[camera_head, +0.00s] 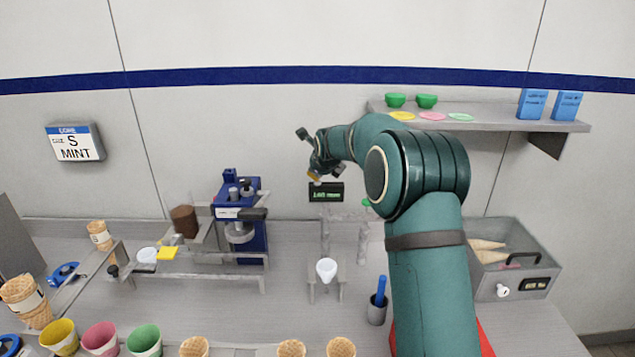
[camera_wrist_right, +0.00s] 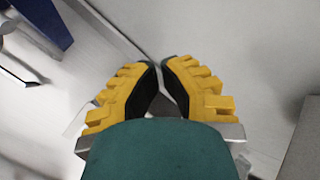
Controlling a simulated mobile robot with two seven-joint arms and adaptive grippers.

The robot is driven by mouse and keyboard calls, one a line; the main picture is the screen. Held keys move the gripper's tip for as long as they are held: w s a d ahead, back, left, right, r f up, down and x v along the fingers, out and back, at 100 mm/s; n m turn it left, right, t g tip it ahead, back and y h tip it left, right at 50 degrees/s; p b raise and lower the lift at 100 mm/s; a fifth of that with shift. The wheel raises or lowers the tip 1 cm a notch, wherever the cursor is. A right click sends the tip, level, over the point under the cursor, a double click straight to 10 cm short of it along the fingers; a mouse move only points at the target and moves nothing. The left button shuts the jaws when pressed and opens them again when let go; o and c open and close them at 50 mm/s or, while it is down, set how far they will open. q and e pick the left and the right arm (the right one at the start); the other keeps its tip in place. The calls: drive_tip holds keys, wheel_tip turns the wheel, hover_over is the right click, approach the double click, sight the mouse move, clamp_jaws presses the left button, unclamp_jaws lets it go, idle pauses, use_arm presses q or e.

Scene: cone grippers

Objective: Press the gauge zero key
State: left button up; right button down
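The gauge display (camera_head: 326,193) is a small black box with green lettering, set above a grey metal stand. I cannot make out its zero key. A small green round part (camera_head: 366,203) shows to its right, partly beside my arm; I cannot tell what it is. My right gripper (camera_head: 314,176) is just above the display's left part, fingers pointing down; I cannot tell if it touches. In the right wrist view its yellow-and-black fingers (camera_wrist_right: 161,72) are brought together at the tips with nothing between them. My left gripper is not in view.
A blue machine (camera_head: 255,235) stands left of the gauge. A white cone holder (camera_head: 326,270) and a grey cup with a blue handle (camera_head: 377,308) stand in front. A wall shelf (camera_head: 490,122) is at upper right, and a metal bin (camera_head: 540,260) stands below it.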

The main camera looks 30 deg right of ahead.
drive_tip(key=shift+f, duration=0.3)
drive_tip(key=shift+r, duration=0.2)
idle(0.3)
drive_tip(key=shift+r+p, duration=0.4)
drive_tip(key=shift+r, duration=0.4)
drive_tip(key=shift+r+p, duration=1.75)
drive_tip(key=shift+r, duration=0.7)
